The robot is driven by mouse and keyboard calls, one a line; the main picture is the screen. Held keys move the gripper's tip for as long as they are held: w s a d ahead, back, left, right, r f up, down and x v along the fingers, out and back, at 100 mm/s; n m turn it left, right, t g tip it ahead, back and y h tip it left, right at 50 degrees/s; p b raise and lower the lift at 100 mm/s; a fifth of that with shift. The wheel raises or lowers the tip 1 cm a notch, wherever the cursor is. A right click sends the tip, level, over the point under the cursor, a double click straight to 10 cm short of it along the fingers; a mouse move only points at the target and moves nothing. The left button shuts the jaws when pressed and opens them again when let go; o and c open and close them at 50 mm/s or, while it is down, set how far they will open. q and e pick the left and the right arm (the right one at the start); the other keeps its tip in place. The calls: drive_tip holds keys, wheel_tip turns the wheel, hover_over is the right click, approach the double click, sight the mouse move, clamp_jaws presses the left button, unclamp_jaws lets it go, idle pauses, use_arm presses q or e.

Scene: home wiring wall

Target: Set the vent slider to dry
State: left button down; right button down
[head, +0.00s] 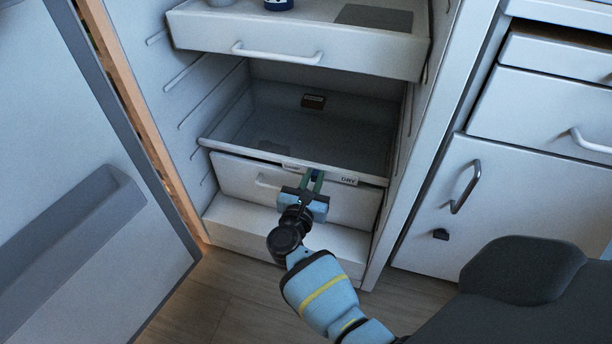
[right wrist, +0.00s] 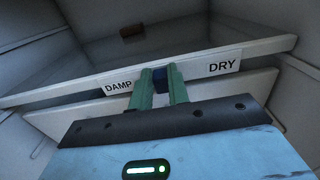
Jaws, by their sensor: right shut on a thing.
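The vent slider's dark blue knob (right wrist: 161,80) sits on the front strip of a drawer inside the open fridge, between the DAMP label (right wrist: 118,87) on its left and the DRY label (right wrist: 223,66) on its right. It stands just right of DAMP, with a gap to DRY. In the head view the DRY label (head: 347,181) shows right of my fingers. My right gripper (head: 312,180) reaches in from the front, its green fingers (right wrist: 160,88) shut on the knob and partly hiding it. My left gripper is not in view.
The open fridge door (head: 90,180) stands at the left. A shelf with a handle (head: 275,52) is above the drawer, and a lower drawer (head: 235,178) is below. A small brown box (head: 313,101) lies at the back. Cabinets (head: 500,195) stand at right.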

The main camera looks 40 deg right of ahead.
drive_tip(key=shift+s+d+p, duration=0.3)
drive_tip(key=shift+s+d, duration=0.6)
drive_tip(key=shift+s, duration=0.25)
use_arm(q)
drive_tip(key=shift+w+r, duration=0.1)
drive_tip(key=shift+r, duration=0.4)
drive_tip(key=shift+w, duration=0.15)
use_arm(e)
drive_tip(key=c, duration=1.3)
unclamp_jaws()
drive_tip(key=shift+a, duration=0.1)
